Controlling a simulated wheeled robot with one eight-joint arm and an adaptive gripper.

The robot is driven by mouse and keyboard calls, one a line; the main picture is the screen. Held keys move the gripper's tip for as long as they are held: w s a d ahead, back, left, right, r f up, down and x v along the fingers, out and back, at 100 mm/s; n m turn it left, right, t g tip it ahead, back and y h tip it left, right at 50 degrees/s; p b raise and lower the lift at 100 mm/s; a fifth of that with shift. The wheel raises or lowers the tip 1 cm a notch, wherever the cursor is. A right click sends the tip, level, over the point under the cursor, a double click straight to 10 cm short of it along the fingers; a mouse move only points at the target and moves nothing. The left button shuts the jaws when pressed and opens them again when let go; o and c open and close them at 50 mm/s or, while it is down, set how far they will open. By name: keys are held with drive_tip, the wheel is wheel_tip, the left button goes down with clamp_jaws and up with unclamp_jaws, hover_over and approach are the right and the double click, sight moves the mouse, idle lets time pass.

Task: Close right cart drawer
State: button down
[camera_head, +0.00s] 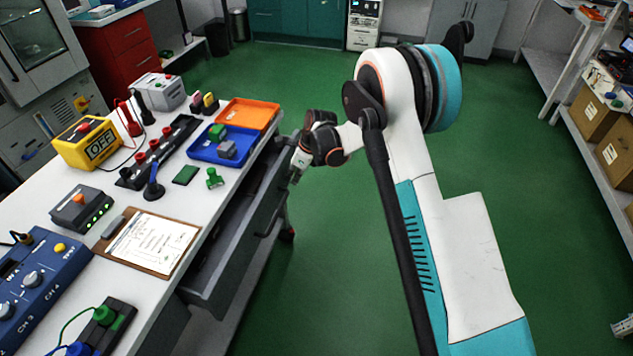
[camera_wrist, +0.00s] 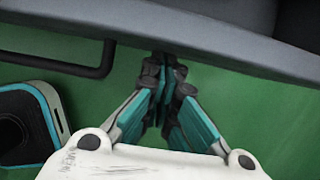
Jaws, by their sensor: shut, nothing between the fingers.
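The cart drawer (camera_head: 244,246) is dark grey and stands pulled out from under the white cart top (camera_head: 215,187) in the head view. Its front panel also crosses the top of the wrist view (camera_wrist: 220,47). A black bar handle (camera_wrist: 60,66) is on the front, left of my gripper in the wrist view. My gripper (camera_wrist: 165,60) is shut and empty. Its fingertips are at the drawer front, beside the handle; I cannot tell whether they touch it. In the head view my gripper (camera_head: 296,172) is at the drawer's far end.
The cart top carries a clipboard (camera_head: 148,243), a blue tray (camera_head: 222,146), an orange tray (camera_head: 247,114) and a yellow box (camera_head: 88,142). Green floor (camera_head: 315,285) is clear beside the cart. Shelves with cardboard boxes (camera_head: 590,115) stand at the right.

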drive_tip(key=w+a, duration=0.1)
drive_tip(key=a, duration=0.1)
drive_tip(key=w+a, duration=0.1)
drive_tip(key=a, duration=0.2)
drive_tip(key=w+a, duration=0.1)
drive_tip(key=a, duration=0.2)
drive_tip(key=shift+a, duration=0.1)
